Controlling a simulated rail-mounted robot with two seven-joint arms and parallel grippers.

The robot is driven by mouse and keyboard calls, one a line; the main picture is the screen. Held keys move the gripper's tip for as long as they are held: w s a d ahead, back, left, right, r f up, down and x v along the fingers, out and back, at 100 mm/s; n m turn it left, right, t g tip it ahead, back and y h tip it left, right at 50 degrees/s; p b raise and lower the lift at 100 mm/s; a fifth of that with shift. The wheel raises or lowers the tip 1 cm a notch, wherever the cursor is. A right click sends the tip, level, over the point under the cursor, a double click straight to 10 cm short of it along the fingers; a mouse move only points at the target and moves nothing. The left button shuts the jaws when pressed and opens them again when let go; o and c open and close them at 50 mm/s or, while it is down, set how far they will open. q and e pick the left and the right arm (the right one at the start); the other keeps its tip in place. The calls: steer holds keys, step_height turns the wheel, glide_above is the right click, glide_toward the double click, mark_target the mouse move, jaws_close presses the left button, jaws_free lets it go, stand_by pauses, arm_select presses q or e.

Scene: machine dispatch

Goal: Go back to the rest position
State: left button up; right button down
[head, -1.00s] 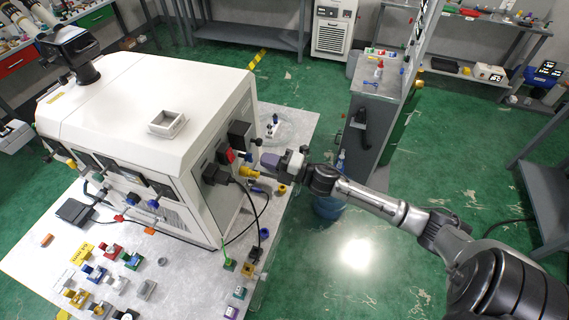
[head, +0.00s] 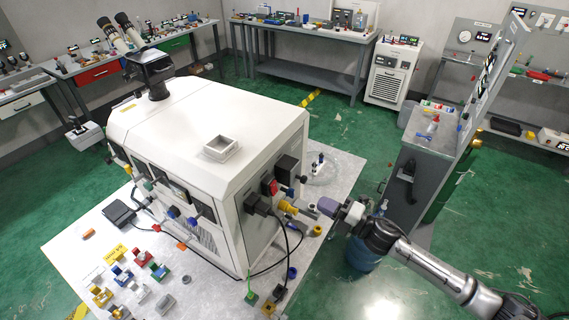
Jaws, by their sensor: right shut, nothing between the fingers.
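My right gripper (head: 318,206) comes in from the right of the head view, at the right side of the white machine (head: 205,130). Its fingers are shut and hold nothing. Its purple and grey body is beside a yellow fitting (head: 288,207) on the machine's side; I cannot tell whether the fingertips touch it. My right arm reaches over the floor towards the lower right. My left gripper is not in view.
The machine stands on a pale table (head: 75,245) with several small coloured parts at the front. A grey cabinet (head: 420,150) stands just behind my right arm. A blue bin (head: 362,255) sits below the arm. Green floor (head: 480,210) is open to the right.

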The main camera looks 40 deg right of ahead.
steer(key=d+f+m+g+h, duration=0.2)
steer(key=d+f+m+h, duration=0.1)
steer(key=d+m+h, duration=0.6)
steer(key=s+a+f+m+g+h, duration=0.3)
steer(key=s+m+g+h, duration=0.15)
steer(key=m, duration=0.25)
steer(key=s+a+f+m+g+y, duration=0.25)
steer(key=s+a+f+g, duration=0.2)
steer(key=s+a, duration=0.7)
steer(key=s+a+f+m+g+y, duration=0.2)
steer(key=s+a+f+g+y, duration=0.3)
steer(key=s+a, duration=0.65)
step_height(320, 180, up, 12)
steer(key=w+t+p, duration=0.1)
steer(key=p, duration=1.1)
steer(key=shift+w+a+f+h+p, duration=0.2)
steer(key=shift+a+h+p, duration=0.1)
steer(key=shift+h, duration=0.1)
